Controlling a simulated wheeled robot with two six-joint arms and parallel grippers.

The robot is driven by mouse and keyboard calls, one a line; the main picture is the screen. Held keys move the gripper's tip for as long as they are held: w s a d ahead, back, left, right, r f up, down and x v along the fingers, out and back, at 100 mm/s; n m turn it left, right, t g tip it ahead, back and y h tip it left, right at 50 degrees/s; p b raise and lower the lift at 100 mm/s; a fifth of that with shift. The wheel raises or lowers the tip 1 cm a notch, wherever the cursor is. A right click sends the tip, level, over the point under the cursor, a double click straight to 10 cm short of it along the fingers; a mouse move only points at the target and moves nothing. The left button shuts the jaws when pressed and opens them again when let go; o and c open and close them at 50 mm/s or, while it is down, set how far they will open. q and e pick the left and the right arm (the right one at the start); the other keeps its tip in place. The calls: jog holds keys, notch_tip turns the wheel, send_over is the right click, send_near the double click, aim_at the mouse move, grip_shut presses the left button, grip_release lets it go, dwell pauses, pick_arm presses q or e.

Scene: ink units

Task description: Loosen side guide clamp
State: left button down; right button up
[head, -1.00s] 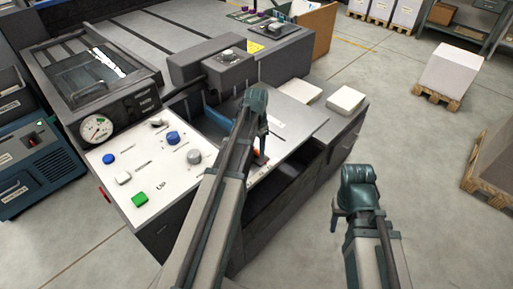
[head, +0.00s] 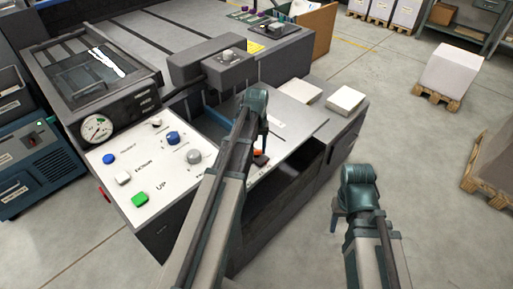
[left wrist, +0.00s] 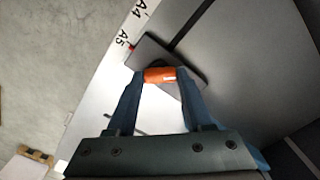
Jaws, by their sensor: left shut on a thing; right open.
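The side guide clamp is a dark block (left wrist: 190,65) with an orange lever (left wrist: 160,75) on it, seen in the left wrist view on a grey metal plate beside the A4 and A5 scale marks. My left gripper (left wrist: 160,77) is shut on the orange lever, with a blue finger on each side of it. In the head view the orange lever (head: 257,152) shows small, partly hidden by my left arm. My right gripper (head: 340,222) is open and empty, low at the right, over the floor and apart from the machine.
A white control panel (head: 130,175) with coloured knobs and a round gauge (head: 97,128) lies left of my left arm. Two white paper stacks (head: 346,98) lie on the machine's right side. A dark open recess (head: 290,190) is below the plate.

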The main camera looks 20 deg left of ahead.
aim_at(256, 150)
pick_arm(q)
jog(key=shift+n, duration=0.3)
jog(key=shift+c, duration=1.4)
grip_release()
notch_tip(256, 150, up, 14)
jog(key=p, duration=1.3)
jog(key=shift+p, duration=0.4)
jog(key=shift+f, duration=0.1)
